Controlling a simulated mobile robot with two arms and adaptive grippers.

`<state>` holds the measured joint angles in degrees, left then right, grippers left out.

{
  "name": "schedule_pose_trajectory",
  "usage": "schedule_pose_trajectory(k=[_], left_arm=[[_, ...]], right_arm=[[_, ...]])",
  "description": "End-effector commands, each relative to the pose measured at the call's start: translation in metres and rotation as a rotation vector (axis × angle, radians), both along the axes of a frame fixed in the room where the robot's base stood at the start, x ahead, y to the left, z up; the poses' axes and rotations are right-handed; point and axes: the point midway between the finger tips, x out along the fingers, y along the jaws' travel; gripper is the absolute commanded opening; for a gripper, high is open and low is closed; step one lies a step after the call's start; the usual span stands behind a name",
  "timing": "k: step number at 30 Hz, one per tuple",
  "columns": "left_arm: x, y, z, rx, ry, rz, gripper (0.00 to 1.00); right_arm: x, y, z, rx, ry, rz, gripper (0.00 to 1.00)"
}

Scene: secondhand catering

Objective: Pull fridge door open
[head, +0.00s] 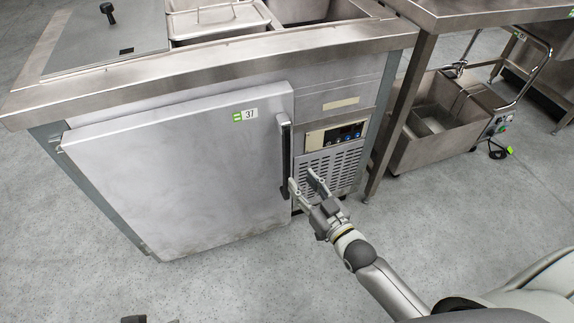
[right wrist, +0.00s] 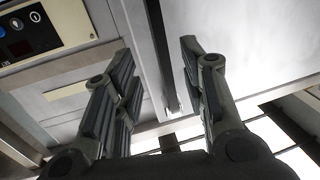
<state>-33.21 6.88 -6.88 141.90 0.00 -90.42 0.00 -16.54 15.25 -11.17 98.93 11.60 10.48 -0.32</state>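The fridge door (head: 180,170) is a flat grey metal panel, and it looks shut against the steel counter's front. Its long dark upright handle (head: 285,155) runs along the door's right edge. My right gripper (head: 301,183) is open at the handle's lower part. In the right wrist view, the handle (right wrist: 163,55) passes between the open fingers of the right gripper (right wrist: 160,70), closer to the finger on the right. I see no clear contact between finger and handle. Small dark tips at the head view's bottom edge may be my left gripper (head: 152,321); its state is hidden.
A control panel (head: 333,136) and vent grille (head: 328,168) sit right of the handle. A steel table (head: 440,14) with a leg stands to the right, with a wheeled metal bin (head: 432,150) beneath. The floor (head: 240,285) before the door is clear.

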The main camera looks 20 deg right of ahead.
Motion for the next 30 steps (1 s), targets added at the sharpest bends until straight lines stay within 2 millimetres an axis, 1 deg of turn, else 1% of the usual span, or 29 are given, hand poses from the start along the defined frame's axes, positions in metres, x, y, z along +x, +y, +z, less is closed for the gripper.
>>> schedule_pose_trajectory(k=[1,9,15,21,28,29,30], left_arm=[[0.0,0.0,-0.002,0.0,-0.001,0.0,0.53],[0.0,0.0,-0.012,0.0,-0.001,0.0,0.53],[0.005,-0.001,-0.016,-0.003,-0.023,-0.002,0.53],[0.008,-0.002,-0.016,-0.007,-0.037,-0.003,0.53],[0.008,-0.002,-0.015,-0.007,-0.04,-0.003,0.53],[0.008,-0.002,-0.015,-0.007,-0.04,-0.003,0.53],[0.008,-0.002,-0.016,-0.007,-0.04,-0.003,0.53]], right_arm=[[0.01,0.002,0.0,0.001,-0.005,0.0,0.39],[0.056,0.013,-0.001,0.0,-0.002,0.0,0.39],[0.079,0.019,-0.001,0.0,0.0,0.0,0.39],[0.088,0.021,0.0,0.0,0.001,0.001,0.39],[0.089,0.021,0.0,0.0,0.001,0.001,0.39],[0.088,0.021,0.0,0.0,0.001,0.001,0.38],[0.089,0.021,0.0,0.0,0.001,0.001,0.32]])
